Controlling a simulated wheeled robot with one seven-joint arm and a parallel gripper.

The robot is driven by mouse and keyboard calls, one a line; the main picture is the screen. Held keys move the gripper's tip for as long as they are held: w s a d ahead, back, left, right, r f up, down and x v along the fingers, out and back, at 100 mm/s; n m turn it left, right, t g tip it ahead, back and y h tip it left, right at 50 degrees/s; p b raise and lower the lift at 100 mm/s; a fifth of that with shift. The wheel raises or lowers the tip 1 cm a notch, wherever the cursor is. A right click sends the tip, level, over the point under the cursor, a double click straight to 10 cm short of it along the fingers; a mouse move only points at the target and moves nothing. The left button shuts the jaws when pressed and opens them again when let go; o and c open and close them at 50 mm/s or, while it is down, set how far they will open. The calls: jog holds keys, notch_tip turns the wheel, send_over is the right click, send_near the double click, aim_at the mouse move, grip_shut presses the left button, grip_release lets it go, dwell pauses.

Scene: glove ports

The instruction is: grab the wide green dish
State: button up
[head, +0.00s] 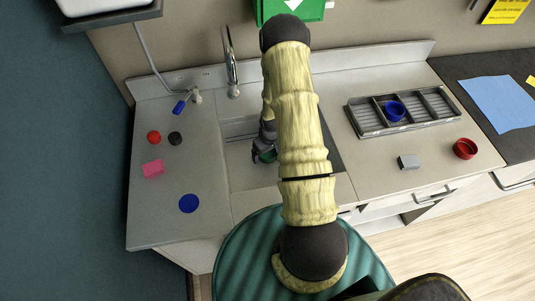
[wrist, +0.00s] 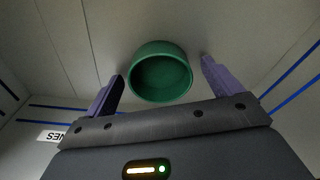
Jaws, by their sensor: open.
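The wide green dish (wrist: 160,78) lies in the wrist view just ahead of my gripper, its open mouth facing the camera. My gripper (wrist: 162,69) is open and empty, with one purple-grey finger to each side of the dish and a gap on both sides. I cannot tell how far the fingertips reach down beside it. In the head view my gripper (head: 262,148) is partly hidden by my arm.
The sink basin (head: 240,127) has a tap (head: 232,75) behind it. On the left counter are a blue disc (head: 189,203), a pink block (head: 153,169), and red and black round pieces. A divided tray (head: 370,119) holding a blue cup (head: 394,111), a grey block (head: 409,161) and a red cup (head: 465,148) stand right.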

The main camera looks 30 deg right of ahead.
aim_at(268, 156)
dwell(0.3)
jog(key=c, duration=1.1)
jog(key=shift+o, duration=0.2)
jog(key=shift+r, duration=0.1)
notch_tip(268, 156, up, 10)
jog(key=b, duration=0.1)
